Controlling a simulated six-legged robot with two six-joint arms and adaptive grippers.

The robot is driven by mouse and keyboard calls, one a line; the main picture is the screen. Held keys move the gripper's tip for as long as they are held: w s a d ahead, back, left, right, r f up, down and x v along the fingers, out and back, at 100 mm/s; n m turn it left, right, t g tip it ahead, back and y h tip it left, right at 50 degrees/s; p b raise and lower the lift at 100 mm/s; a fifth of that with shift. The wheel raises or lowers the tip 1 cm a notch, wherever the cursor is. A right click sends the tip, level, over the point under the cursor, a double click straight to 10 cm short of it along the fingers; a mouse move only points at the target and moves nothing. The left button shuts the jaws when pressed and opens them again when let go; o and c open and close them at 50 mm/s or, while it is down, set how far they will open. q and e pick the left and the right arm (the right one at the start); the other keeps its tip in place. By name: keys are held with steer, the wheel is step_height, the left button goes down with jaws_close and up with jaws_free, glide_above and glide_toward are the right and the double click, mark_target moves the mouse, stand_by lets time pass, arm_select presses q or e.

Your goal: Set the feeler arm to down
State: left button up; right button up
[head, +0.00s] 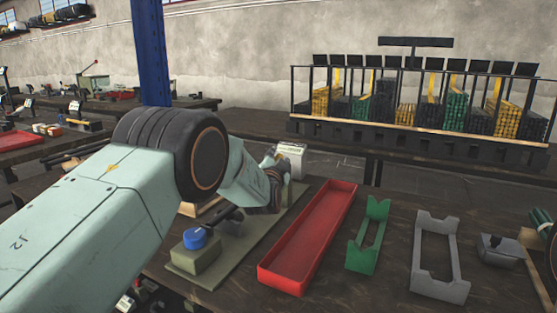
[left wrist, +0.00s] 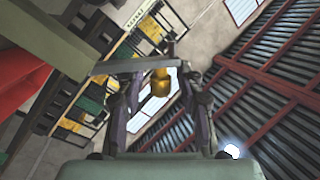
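In the head view my left arm reaches in from the left. My left gripper (head: 274,168) is over the far end of a flat olive base plate (head: 245,240), by a white labelled box (head: 292,158). In the left wrist view the two fingers of my left gripper (left wrist: 161,88) stand apart. A small brass-coloured round piece (left wrist: 160,80) shows between them, with a gap on each side. A grey flat bar (left wrist: 125,66) crosses by the fingertips; it may be the feeler arm, but I cannot tell its setting. My arm hides part of the press. My right gripper is not seen.
A block with a blue knob (head: 195,238) stands on the plate's near end. To the right are a red tray (head: 283,277), a green holder (head: 367,238), a grey frame (head: 439,288) and a small dark-topped box (head: 497,251). A rack of rods (head: 390,135) stands behind.

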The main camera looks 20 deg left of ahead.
arm_select(q)
steer(key=shift+o, duration=0.3)
steer(key=s+d, duration=0.1)
steer(key=s, duration=1.1)
steer(key=shift+d+f, duration=0.25)
steer(key=shift+c, duration=0.4)
